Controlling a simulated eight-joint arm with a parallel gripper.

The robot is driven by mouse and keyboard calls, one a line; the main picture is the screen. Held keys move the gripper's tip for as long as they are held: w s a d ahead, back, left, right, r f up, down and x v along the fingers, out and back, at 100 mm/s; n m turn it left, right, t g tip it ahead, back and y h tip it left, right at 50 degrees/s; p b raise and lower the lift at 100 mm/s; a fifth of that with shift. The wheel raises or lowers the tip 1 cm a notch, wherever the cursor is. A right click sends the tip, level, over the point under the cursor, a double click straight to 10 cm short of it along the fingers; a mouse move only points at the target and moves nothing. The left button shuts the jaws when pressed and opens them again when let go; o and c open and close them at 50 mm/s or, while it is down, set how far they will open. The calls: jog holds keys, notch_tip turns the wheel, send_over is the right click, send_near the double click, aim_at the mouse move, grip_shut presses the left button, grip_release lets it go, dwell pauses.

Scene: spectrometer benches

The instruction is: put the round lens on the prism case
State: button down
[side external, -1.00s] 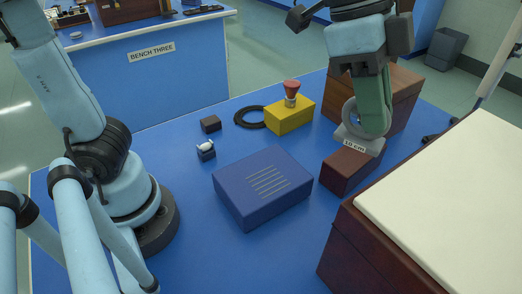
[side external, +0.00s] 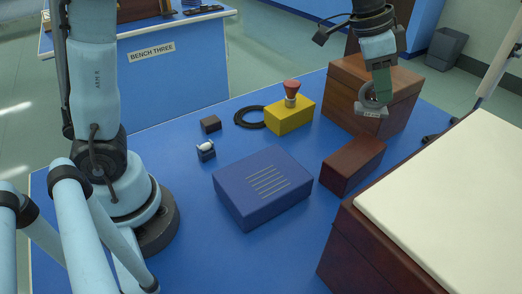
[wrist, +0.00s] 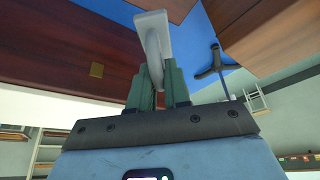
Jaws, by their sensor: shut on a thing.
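The round lens (side external: 371,99) is in a grey ring mount with a small labelled foot. My gripper (side external: 381,90), with green fingers, is shut on it and holds it upright in the air, in front of the large brown wooden box (side external: 396,112) in the side view. In the wrist view the grey mount (wrist: 153,35) shows nearly edge-on between the fingers (wrist: 160,88). A smaller dark red-brown case (side external: 352,166) sits on the blue bench, below and nearer than the lens, with a clear top. No label shows which box is the prism case.
A large cream-topped wooden chest (side external: 435,190) fills the near right.

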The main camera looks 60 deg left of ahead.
aim_at(360, 91)
notch_tip(360, 91, down, 10)
jog(key=shift+f, duration=0.25)
dwell(0.4)
jog(key=shift+f, duration=0.1)
jog(key=c, duration=1.1)
grip_release()
jog(key=v, duration=1.2)
jog(key=s+a+f+n+t+y, duration=0.1)
jog(key=s+a+f+n+t, duration=0.1)
jog(key=s, duration=0.5)
jog(key=s+a+f+n+t+y, duration=0.2)
jog(key=s+a+f+n, duration=0.3)
jog(key=s+a+n, duration=0.2)
jog(key=shift+s+a+f, duration=0.15)
jog(key=shift+a+f, duration=0.1)
jog(key=shift+a, duration=0.6)
